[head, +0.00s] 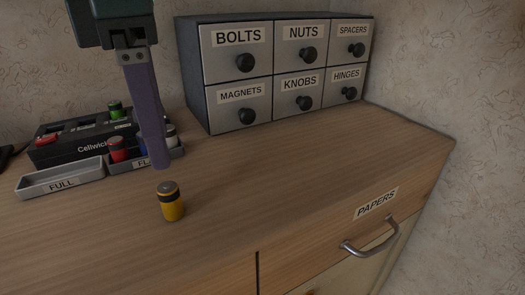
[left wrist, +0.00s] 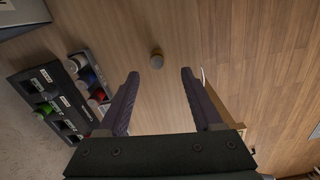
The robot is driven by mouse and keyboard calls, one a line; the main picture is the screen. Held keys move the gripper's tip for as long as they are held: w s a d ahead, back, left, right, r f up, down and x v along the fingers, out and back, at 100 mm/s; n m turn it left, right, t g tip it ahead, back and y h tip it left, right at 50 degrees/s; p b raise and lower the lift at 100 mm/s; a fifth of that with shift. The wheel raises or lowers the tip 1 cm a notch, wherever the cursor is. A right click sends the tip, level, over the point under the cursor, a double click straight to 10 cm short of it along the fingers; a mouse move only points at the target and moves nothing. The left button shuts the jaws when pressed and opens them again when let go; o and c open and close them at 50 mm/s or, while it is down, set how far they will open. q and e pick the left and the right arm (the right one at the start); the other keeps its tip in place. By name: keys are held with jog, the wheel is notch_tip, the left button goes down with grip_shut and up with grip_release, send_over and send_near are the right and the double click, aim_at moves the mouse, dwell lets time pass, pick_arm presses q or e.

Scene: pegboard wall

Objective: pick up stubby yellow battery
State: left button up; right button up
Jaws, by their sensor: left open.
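The stubby yellow battery (head: 171,201) stands upright on the wooden counter, with a dark band and a grey top. It also shows in the left wrist view (left wrist: 157,60), ahead of and between the fingertips, apart from them. My left gripper (head: 160,165) hangs above the counter in the head view, its purple finger pointing down just behind the battery. In the left wrist view its two fingers (left wrist: 160,73) are spread wide with nothing between them. My right gripper is in neither view.
A black charger (head: 75,145) and a tray labelled FULL (head: 60,180) lie at left. A second tray (head: 150,160) holds red, blue and grey batteries, partly hidden by my finger. A labelled drawer cabinet (head: 270,70) stands behind. The counter right of the battery is clear.

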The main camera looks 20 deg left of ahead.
aim_at(166, 185)
pick_arm(q)
jog(key=f, duration=0.9)
jog(key=shift+a+f+b, duration=0.3)
jog(key=shift+a, duration=0.05)
jog(key=shift+c, duration=0.4)
grip_shut()
